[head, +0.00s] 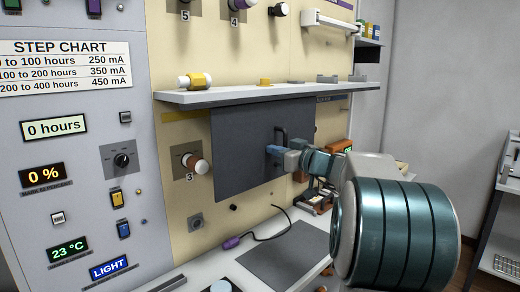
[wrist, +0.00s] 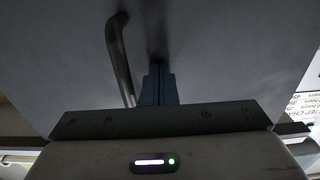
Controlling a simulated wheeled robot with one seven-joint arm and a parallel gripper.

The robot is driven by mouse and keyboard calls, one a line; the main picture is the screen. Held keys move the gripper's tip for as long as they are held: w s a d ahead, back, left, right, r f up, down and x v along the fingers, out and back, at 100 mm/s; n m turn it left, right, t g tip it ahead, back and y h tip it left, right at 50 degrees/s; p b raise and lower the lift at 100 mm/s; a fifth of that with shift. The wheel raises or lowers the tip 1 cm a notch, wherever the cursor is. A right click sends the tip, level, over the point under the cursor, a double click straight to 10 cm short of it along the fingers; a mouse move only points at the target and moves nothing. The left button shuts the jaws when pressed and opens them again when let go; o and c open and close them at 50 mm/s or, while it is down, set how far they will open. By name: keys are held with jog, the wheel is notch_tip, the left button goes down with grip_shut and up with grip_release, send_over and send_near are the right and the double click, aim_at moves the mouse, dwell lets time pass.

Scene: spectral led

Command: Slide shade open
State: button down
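The shade is a dark grey flat panel (head: 240,150) below the shelf on the cream wall. A dark bar handle (head: 282,133) stands out from its right part. In the wrist view the handle (wrist: 119,60) is a curved bar left of my fingers, its lower end hidden behind my gripper's body. My gripper (head: 273,150) is at the panel, by the handle's lower part. In the wrist view its blue fingers (wrist: 158,86) are together, with nothing seen between them. They look beside the handle, not around it; whether they touch it I cannot tell.
A grey shelf (head: 270,92) runs above the panel. A brown-and-white knob (head: 195,163) sticks out at the panel's left. Below is a bench with a dark mat (head: 290,255) and a purple-ended cable (head: 232,242). An orange device (head: 340,146) is behind my wrist.

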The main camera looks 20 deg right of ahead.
jog(key=shift+w+d+b, duration=0.1)
jog(key=shift+w+d, duration=0.2)
jog(key=shift+d, duration=0.4)
jog(key=shift+w+d+b, duration=0.15)
jog(key=shift+w+d, duration=0.1)
jog(key=shift+d, duration=0.45)
jog(key=shift+w+d+b, duration=0.1)
jog(key=shift+w+d, duration=0.2)
jog(key=shift+d, duration=0.4)
jog(key=w+d+p, duration=0.1)
jog(key=w+d, duration=0.2)
jog(key=d, duration=0.6)
jog(key=shift+w+d, duration=0.2)
